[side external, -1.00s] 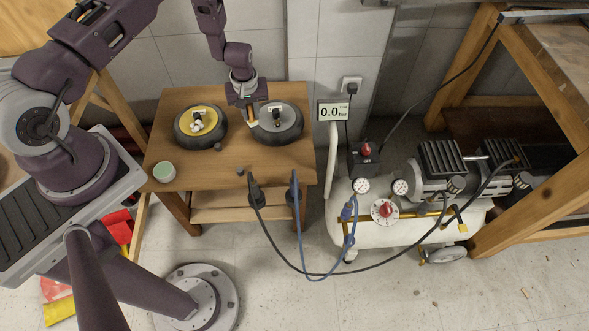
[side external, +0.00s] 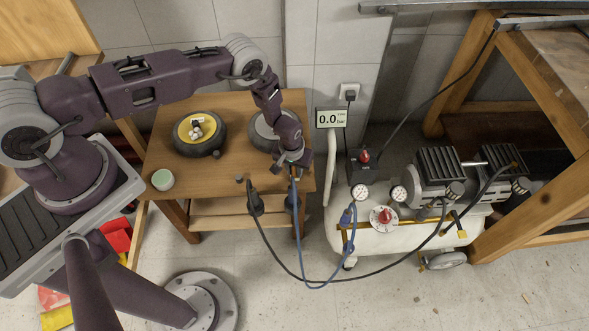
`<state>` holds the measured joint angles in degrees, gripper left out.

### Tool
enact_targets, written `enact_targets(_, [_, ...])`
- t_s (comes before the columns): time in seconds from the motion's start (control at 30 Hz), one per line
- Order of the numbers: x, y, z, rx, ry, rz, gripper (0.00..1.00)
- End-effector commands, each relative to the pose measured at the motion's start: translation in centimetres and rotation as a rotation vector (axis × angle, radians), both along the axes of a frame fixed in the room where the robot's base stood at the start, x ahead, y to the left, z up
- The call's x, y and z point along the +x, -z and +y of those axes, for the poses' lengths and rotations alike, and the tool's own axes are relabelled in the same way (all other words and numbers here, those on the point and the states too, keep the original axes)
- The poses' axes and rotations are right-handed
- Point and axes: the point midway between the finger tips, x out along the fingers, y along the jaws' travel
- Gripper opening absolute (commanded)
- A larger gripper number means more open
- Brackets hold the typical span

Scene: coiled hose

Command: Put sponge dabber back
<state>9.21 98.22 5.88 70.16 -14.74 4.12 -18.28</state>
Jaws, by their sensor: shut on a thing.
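My gripper (side external: 291,168) points down over the front right part of the wooden table (side external: 205,180), in front of the grey-hubbed wheel (side external: 261,128). A small round pot with a pale green top (side external: 162,179) stands at the table's left front. No sponge dabber shows plainly elsewhere on the table.
A yellow-hubbed wheel (side external: 196,129) lies at the table's left. A black hose nozzle (side external: 253,196) hangs at the front edge, with a blue hose (side external: 300,240) just right of it, close to my gripper. A white compressor (side external: 405,236) stands at right.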

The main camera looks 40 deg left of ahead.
Motion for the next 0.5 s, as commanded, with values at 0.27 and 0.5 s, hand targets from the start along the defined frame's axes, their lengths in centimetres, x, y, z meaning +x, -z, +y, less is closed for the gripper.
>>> enact_targets(0.27, [-0.04,0.27,0.05,0.001,0.000,0.001,0.00])
enact_targets(0.5, [-0.01,0.22,0.05,0.001,-0.001,0.000,0.42])
